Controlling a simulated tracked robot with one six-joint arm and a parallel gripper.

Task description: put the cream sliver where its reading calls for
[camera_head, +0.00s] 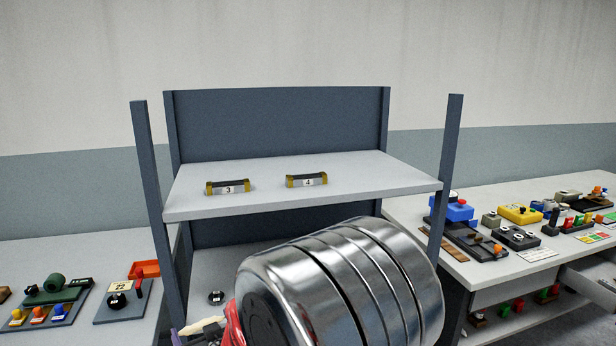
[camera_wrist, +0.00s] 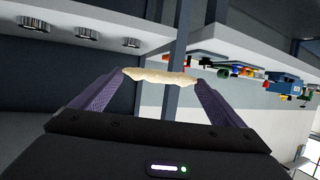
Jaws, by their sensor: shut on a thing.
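The cream sliver (camera_wrist: 160,77) is a pale, uneven strip lying across between the two purple fingers of my gripper (camera_wrist: 161,81) in the wrist view. The fingers are shut on its two ends. In the head view, a pale tip of it (camera_head: 203,326) shows low, left of my metal arm, which hides most of my gripper. A grey rack stands ahead. Its upper shelf (camera_head: 300,198) carries two brackets, labelled 3 (camera_head: 230,188) and 4 (camera_head: 307,181). Its lower shelf (camera_head: 190,277) is partly hidden by my arm.
A dark round piece (camera_head: 216,297) sits on the lower shelf. A left bench holds a device with a card (camera_head: 121,287) that seems to read 22, and a green machine (camera_head: 54,288). A right bench (camera_head: 480,268) is crowded with coloured devices. Rack posts (camera_head: 449,160) flank the shelves.

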